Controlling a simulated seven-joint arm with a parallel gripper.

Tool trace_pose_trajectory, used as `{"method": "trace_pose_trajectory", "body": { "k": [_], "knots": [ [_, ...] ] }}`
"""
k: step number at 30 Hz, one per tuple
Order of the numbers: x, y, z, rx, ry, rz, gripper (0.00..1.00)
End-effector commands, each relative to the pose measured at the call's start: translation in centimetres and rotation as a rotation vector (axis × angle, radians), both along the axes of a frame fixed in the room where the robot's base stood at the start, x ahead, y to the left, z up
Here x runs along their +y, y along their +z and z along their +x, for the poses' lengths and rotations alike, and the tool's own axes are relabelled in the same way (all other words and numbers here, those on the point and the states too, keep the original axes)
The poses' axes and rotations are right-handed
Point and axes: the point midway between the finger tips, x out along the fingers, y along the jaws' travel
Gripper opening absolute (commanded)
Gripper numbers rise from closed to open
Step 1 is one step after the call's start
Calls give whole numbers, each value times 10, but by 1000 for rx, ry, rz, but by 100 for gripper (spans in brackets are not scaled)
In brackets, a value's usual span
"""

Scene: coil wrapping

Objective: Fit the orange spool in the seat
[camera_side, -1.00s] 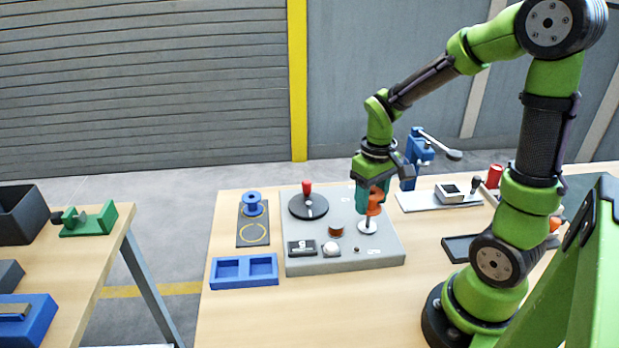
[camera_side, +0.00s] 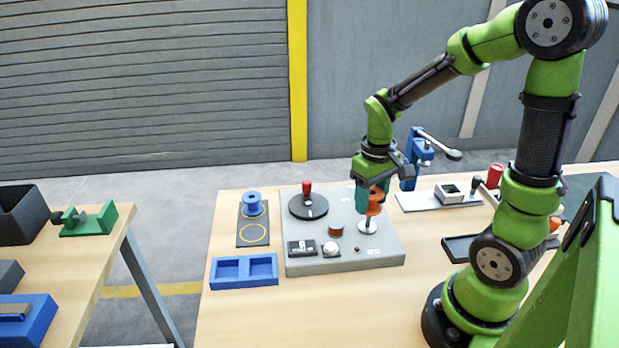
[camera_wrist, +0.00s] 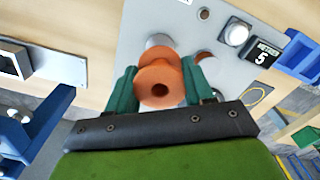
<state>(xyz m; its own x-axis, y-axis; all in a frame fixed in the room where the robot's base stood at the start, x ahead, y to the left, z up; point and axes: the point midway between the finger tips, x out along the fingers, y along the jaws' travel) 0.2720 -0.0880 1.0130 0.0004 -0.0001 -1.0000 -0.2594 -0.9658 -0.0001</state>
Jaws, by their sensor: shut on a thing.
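The orange spool (camera_side: 375,199) is upright between the teal fingers of my gripper (camera_side: 366,196), which is shut on it. In the wrist view, the orange spool (camera_wrist: 158,84) shows its top flange and centre hole, with a finger of my gripper (camera_wrist: 160,88) on each side. Directly below it in the side view is a light metal disc with a short post, the seat (camera_side: 368,227), on the grey machine plate (camera_side: 300,262). The spool's lower end is at or just above the post; I cannot tell whether they touch.
On the plate stand a black dial with a red knob (camera_side: 307,187), a copper coil (camera_side: 336,229) and a white button (camera_side: 331,248). A blue spool (camera_side: 253,203) stands on a dark mat at left. A blue two-pocket tray (camera_side: 245,270) and a blue lever press (camera_side: 411,155) are nearby.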

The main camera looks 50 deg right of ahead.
Motion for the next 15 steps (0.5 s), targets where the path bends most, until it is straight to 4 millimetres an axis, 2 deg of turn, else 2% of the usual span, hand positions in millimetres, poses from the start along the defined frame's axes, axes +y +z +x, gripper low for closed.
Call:
{"method": "trace_pose_trajectory", "body": {
  "k": [15],
  "knots": [
    [0, -9, 0, 1, 0, 1, 22]
  ]
}}
